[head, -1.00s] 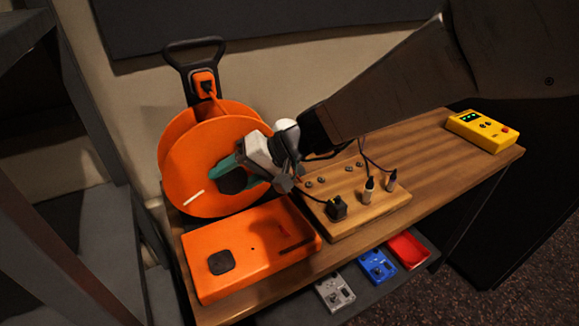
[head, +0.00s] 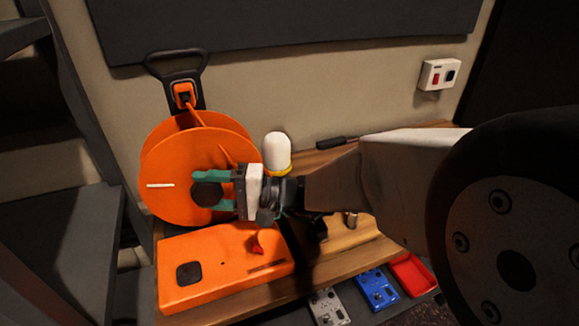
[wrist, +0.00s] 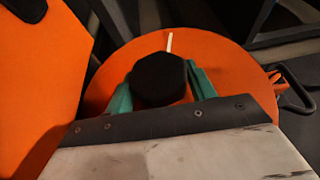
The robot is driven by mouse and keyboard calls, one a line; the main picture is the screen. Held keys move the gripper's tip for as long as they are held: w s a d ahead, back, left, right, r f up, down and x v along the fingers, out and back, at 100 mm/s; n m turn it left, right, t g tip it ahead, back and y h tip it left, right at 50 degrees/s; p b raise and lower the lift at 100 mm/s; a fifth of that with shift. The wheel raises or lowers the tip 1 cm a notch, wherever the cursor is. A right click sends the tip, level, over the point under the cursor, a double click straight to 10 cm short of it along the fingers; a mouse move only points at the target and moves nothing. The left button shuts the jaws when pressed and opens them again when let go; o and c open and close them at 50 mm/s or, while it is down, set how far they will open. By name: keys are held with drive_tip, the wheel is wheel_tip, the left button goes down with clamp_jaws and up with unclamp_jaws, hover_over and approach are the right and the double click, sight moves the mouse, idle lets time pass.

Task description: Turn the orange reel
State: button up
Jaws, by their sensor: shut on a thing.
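The orange reel (head: 165,160) stands upright at the back left of the desk in the head view. A short white mark (head: 160,185) lies left of its black hub knob (head: 205,194). My gripper (head: 208,191) reaches in from the right, its green fingers shut on opposite sides of the knob. In the wrist view the black knob (wrist: 158,79) sits between the green fingers, with the orange reel disc (wrist: 215,65) behind it. The white mark (wrist: 170,42) points away from the knob there. My gripper hides part of the reel's right side.
An orange box (head: 215,278) with a red switch lies in front of the reel. A black handle (head: 175,65) rises behind it. Blue (head: 376,290) and grey (head: 328,306) pedals and a red tray (head: 412,273) sit lower down. My arm covers much of the desk's right side.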

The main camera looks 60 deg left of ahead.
drive_tip(key=shift+w, duration=0.1)
idle(0.4)
drive_tip(key=o, duration=1.4)
drive_tip(key=v, duration=0.7)
drive_tip(key=shift+w+d+f, duration=0.2)
drive_tip(key=shift+w, duration=0.1)
